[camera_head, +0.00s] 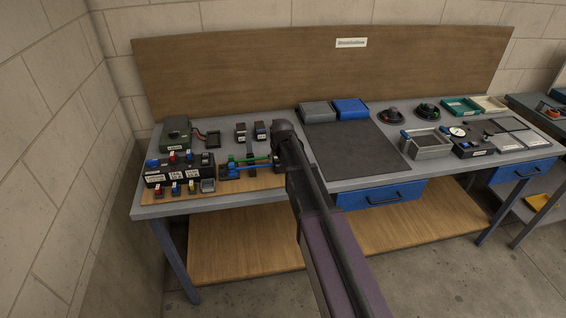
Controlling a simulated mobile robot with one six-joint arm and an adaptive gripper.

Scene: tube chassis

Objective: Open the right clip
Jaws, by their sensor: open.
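The tube chassis (233,174) sits on the wooden board at the left of the workbench. My gripper's fingers are hidden and cannot be made out.
A black box with coloured connectors (179,170) stands left of the chassis, and a green unit (175,133) behind it. Two small black boxes (241,132) (260,130) stand behind the chassis. Grey (318,112) and blue bins (351,109) are at the back. The dark mat (360,150) is clear.

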